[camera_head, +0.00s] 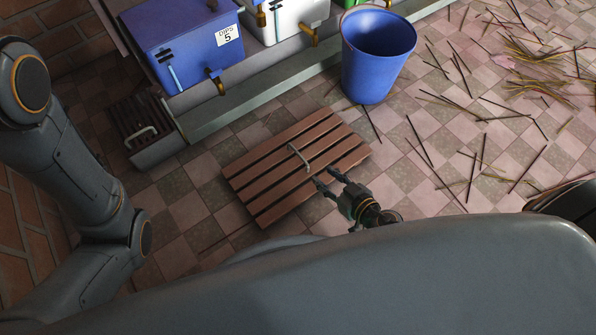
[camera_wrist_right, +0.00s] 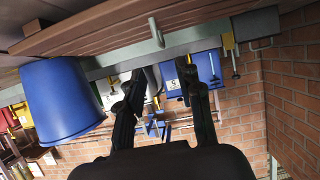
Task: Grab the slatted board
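A brown slatted board (camera_head: 268,178) lies on the tiled floor, with a pale metal handle (camera_head: 299,157) standing near its middle. My right gripper (camera_head: 326,178) is at the board's near right side, its two fingers apart and pointing toward the handle. In the right wrist view, which looks upside down, the board (camera_wrist_right: 100,30) runs along the top and its handle (camera_wrist_right: 157,33) shows just beyond the open fingers (camera_wrist_right: 163,72). Nothing is between the fingers. My left arm comes in at the left of the head view, but its gripper is out of the picture.
A blue bucket (camera_head: 376,60) stands behind the board to the right. A metal trough (camera_head: 240,103) carries a blue box (camera_head: 185,45) and a white one. Another slatted piece (camera_head: 127,113) with a handle sits at the trough's left end. Thin sticks (camera_head: 540,75) litter the floor at right.

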